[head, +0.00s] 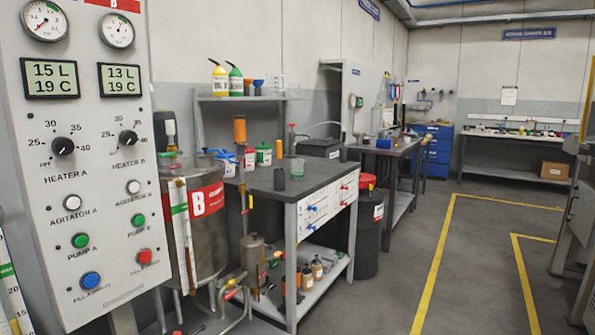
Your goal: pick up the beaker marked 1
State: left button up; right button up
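I cannot make out a beaker marked 1; no number is legible on any vessel. A clear, jug-like vessel (277,85) stands on the wall shelf, too small to read. Neither of my grippers shows in the head view.
A control panel (84,207) fills the near left, beside a steel tank marked B (204,240). A black drum (368,235) stands right of the bench. Open floor (400,275) with yellow lines lies right.

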aim_at(298, 165)
jog(key=i+l+u, duration=0.2)
jog(key=i+l, duration=0.55)
jog(key=i+l+u, duration=0.2)
jog(key=i+l, duration=0.55)
jog(key=l, duration=0.15)
